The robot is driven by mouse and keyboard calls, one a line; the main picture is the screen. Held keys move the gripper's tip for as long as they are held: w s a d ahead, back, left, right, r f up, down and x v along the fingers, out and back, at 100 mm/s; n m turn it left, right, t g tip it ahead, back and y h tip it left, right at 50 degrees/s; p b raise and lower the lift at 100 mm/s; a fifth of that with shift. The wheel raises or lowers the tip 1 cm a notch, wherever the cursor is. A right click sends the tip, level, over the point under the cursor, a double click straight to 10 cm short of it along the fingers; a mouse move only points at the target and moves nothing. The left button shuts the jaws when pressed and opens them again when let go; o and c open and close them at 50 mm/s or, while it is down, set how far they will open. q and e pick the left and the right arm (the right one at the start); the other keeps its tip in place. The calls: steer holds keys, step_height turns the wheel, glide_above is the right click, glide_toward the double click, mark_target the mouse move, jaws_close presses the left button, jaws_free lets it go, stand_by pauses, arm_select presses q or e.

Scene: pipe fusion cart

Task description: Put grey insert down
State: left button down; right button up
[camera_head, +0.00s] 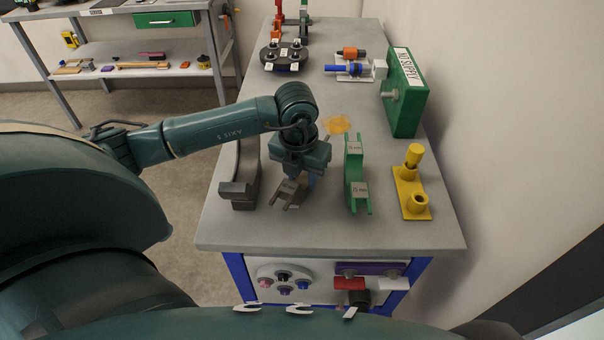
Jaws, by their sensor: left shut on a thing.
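The grey insert (287,194) is a small forked piece with a pale label, near the front middle of the cart top. My left gripper (304,176) is above and behind it, pointing down, and is shut on it. The fingers and the insert's rear part are mostly hidden by the gripper body. I cannot tell whether the insert touches the cart top (300,228). My right gripper does not show.
A dark grey curved bracket (240,187) stands just left of the insert. A green forked insert (357,183) stands to the right, then a yellow holder (412,186). The front strip is clear.

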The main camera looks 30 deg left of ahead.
arm_select(q)
steer(key=shift+f, duration=0.15)
steer(key=c, duration=1)
jaws_free()
steer(key=shift+r, duration=0.55)
steer(key=r, duration=0.3)
steer(key=s+r, duration=0.1)
steer(key=r, duration=0.3)
steer(key=r+b, duration=0.1)
steer(key=r, duration=0.3)
steer(key=shift+s+d+r, duration=0.1)
steer(key=shift+s, duration=0.15)
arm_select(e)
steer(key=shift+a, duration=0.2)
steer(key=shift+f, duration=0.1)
